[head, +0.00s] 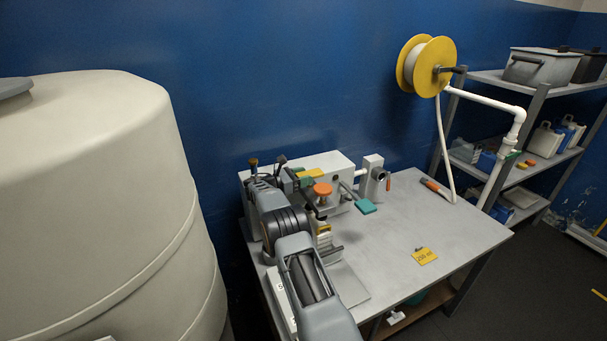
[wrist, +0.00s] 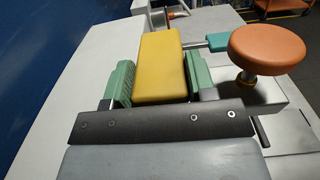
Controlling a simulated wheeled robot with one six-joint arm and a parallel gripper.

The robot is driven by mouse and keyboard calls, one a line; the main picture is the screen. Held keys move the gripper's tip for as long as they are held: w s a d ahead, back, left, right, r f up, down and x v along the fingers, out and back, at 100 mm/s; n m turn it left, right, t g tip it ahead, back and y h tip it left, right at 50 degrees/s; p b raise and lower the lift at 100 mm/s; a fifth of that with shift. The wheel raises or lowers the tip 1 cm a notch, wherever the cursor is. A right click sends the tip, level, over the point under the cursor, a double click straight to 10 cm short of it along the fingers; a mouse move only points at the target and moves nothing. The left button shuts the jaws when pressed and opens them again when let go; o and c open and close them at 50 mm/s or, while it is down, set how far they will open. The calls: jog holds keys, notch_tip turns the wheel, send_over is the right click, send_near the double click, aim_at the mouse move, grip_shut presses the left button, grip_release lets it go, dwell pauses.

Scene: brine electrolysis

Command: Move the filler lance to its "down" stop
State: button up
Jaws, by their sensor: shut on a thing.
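My gripper (wrist: 160,79) has its green finger pads on both sides of a yellow block-shaped grip (wrist: 162,62) and is shut on it. The grip also shows in the head view (head: 313,173), at the top of the grey machine on the bench, partly hidden by my gripper. I cannot tell the lance tube or its stops apart; my arm and gripper cover much of that spot. An orange round knob (wrist: 267,50) on a metal stem stands just right of the grip, also in the head view (head: 322,189). A teal handle (wrist: 218,41) lies beyond it.
The machine (head: 335,160) stands at the back left of the grey bench (head: 400,225). An orange-handled tool (head: 436,188) and a yellow 250 ml tag (head: 424,257) lie on the bench. A large cream tank (head: 95,190) is close on the left. Shelves (head: 505,85) stand at right.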

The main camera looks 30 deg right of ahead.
jog(key=shift+f, duration=0.35)
jog(key=o, duration=1.3)
jog(key=shift+r, duration=0.1)
jog(key=shift+a, duration=0.1)
jog(key=a+b, duration=0.1)
jog(key=a, duration=0.3)
jog(key=w+a+b, duration=0.1)
jog(key=a, duration=0.8)
jog(key=shift+w+a+b, duration=0.3)
jog(key=shift+w+b, duration=0.1)
